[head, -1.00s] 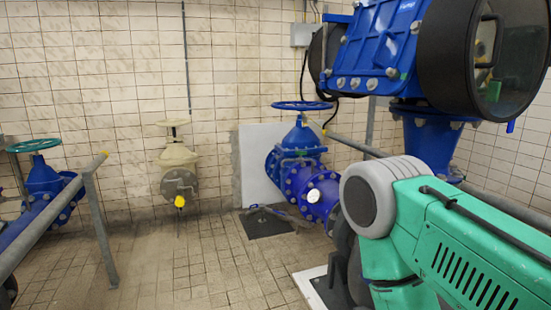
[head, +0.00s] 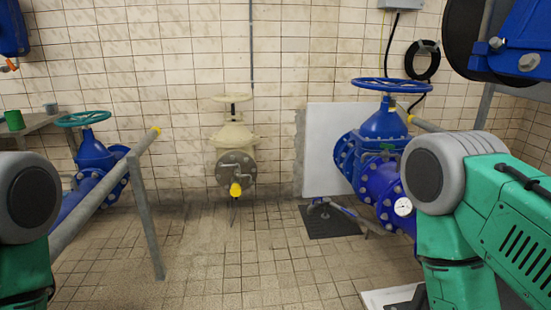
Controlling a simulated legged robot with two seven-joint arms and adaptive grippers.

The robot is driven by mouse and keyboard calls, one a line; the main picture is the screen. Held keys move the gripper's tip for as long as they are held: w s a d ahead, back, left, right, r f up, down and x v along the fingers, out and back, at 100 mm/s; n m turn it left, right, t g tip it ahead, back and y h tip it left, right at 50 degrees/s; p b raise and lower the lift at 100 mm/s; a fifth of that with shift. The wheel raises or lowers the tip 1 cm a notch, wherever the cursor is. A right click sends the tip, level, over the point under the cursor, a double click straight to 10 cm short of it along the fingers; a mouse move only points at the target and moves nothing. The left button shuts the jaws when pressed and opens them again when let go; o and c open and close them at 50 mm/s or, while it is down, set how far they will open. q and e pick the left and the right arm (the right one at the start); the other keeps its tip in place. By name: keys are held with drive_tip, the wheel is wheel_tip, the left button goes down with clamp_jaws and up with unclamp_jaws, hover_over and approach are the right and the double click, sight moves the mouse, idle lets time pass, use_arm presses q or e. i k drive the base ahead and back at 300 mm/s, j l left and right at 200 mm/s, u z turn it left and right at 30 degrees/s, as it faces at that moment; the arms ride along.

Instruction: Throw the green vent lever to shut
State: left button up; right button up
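A small green piece (head: 387,147) sits on top of the blue pipe, just below the blue valve body (head: 383,125) on the right. It may be the green vent lever, but it is too small to tell its shape or position. A round white gauge (head: 403,207) is on the same pipe, below it. My green arm links show at the left and right edges; the right one stands in front of the pipe's right end. Neither gripper is in view.
A blue handwheel (head: 390,85) tops the right valve. A cream valve (head: 235,145) with a yellow cap (head: 235,190) is at the back wall. A grey railing (head: 145,215) and a teal handwheel (head: 83,118) are left. The tiled floor (head: 235,265) between is open.

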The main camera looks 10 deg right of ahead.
sight(387, 146)
drive_tip(key=i+z, duration=0.15)
drive_tip(key=i, duration=0.5)
drive_tip(key=i+z, duration=0.2)
drive_tip(key=i, duration=0.5)
drive_tip(key=i+j+z, duration=0.15)
drive_tip(key=i, duration=0.5)
